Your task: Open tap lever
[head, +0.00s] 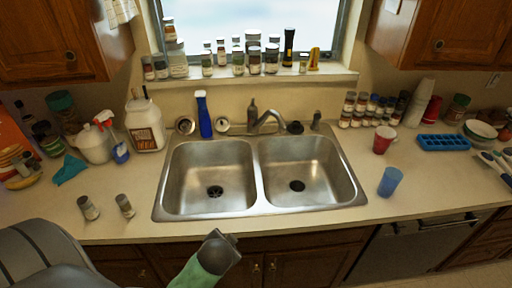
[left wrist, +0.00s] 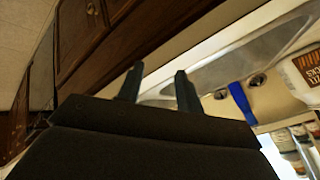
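The metal tap (head: 268,120) stands behind the double sink, near its divider, with a curved spout reaching forward and right. A short upright part (head: 252,109) at its left looks like the lever. The steel sink (head: 260,206) has two empty basins. My left gripper (head: 222,238) is low in front of the counter edge, below the left basin and well away from the tap. In the left wrist view its two dark fingers (left wrist: 158,86) stand apart with nothing between them. The tap cannot be made out there. My right gripper is not in view.
Two small jars (head: 125,206) stand left of the sink. A red cup (head: 383,139) and a blue cup (head: 390,182) stand to the right. Several jars line the window sill (head: 250,80).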

